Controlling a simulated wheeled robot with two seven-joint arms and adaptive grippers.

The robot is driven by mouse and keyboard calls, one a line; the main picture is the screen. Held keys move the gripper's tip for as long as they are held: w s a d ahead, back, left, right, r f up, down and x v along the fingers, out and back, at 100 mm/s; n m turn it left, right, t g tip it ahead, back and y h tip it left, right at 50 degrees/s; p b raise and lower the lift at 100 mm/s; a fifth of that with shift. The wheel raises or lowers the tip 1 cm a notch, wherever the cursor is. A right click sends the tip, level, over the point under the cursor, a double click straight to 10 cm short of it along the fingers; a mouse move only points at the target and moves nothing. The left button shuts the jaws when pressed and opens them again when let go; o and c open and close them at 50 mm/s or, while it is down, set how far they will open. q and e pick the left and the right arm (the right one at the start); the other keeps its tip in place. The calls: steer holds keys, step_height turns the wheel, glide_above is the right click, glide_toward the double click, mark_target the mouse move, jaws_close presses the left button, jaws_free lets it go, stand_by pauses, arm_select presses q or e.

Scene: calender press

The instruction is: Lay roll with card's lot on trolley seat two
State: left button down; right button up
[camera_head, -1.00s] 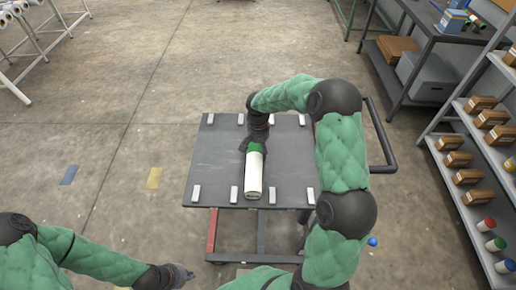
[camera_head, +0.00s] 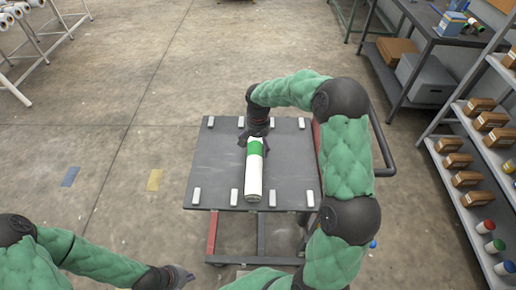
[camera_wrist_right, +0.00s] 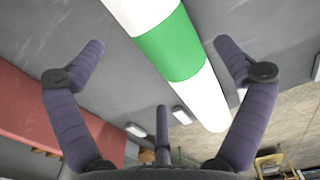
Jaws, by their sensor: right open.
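A white roll with a green band (camera_head: 254,172) lies lengthwise on the grey trolley top (camera_head: 213,160), between the two middle rows of small white blocks. My right gripper (camera_head: 256,132) is over the roll's far end. In the right wrist view my right gripper (camera_wrist_right: 158,48) has its fingers spread wide and holds nothing, and the roll (camera_wrist_right: 172,45) passes just beyond them, apart from the fingers as far as I can tell. My left gripper (camera_head: 184,276) is low at the left, away from the trolley; its finger opening is too small to read. No card is readable.
A shelf rack with brown boxes (camera_head: 466,178) and colour-capped rolls (camera_head: 486,226) stands at the right. A workbench (camera_head: 425,32) is at the back right and a rack of white rolls (camera_head: 22,10) at the back left.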

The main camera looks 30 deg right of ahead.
mark_target(258, 148)
step_height(258, 148, up, 7)
steer(key=p, duration=0.1)
steer(key=shift+r, duration=0.2)
stand_by(0.5)
